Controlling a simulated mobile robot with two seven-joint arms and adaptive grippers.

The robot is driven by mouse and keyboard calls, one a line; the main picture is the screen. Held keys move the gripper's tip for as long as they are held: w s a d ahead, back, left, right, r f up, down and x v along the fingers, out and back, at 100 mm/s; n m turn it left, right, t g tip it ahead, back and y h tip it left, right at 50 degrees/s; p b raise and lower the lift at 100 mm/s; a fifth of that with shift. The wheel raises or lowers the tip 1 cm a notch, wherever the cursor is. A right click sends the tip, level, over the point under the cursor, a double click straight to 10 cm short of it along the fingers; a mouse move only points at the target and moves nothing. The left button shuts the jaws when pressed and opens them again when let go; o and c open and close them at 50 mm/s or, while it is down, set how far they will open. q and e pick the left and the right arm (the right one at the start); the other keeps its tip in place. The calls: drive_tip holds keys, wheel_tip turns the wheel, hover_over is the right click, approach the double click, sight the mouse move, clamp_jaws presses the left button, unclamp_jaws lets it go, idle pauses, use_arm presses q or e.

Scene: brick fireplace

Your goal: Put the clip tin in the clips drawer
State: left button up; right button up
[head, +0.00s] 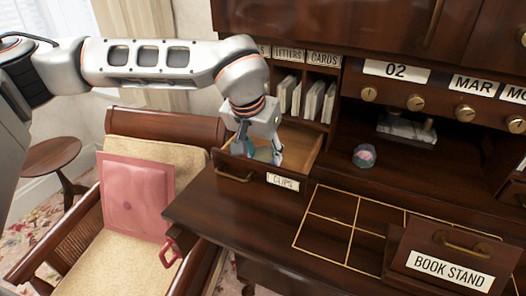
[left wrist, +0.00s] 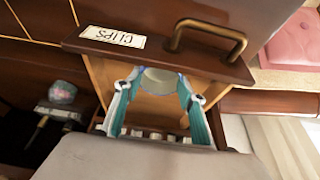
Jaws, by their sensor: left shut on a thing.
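The clips drawer (head: 240,175) is pulled open at the left of the desk, with a "CLIPS" label (head: 283,181) on its front. My left gripper (head: 262,158) points down into the drawer. In the left wrist view its teal-padded fingers (left wrist: 160,100) are on either side of a round, pale bluish thing, which looks like the clip tin (left wrist: 163,80). The gripper is shut on it, inside the drawer's outline. I cannot tell whether the tin touches the drawer floor. The gripper hides most of it in the head view. My right gripper is not in view.
A faceted glass piece with pink inside (head: 364,155) stands on the desk. A "BOOK STAND" drawer front (head: 445,262) is at the lower right. Card slots (head: 305,100) rise behind the clips drawer. A chair with a pink cushion (head: 135,195) stands left.

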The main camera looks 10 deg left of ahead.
use_arm(q)
drive_tip(key=shift+f, duration=0.15)
drive_tip(key=o, duration=0.9)
drive_tip(key=shift+c, duration=0.2)
drive_tip(key=shift+r, duration=0.3)
drive_tip(key=v, duration=1.1)
drive_tip(key=shift+r+b, duration=0.35)
drive_tip(key=shift+s+a, duration=0.1)
drive_tip(key=shift+s, duration=0.15)
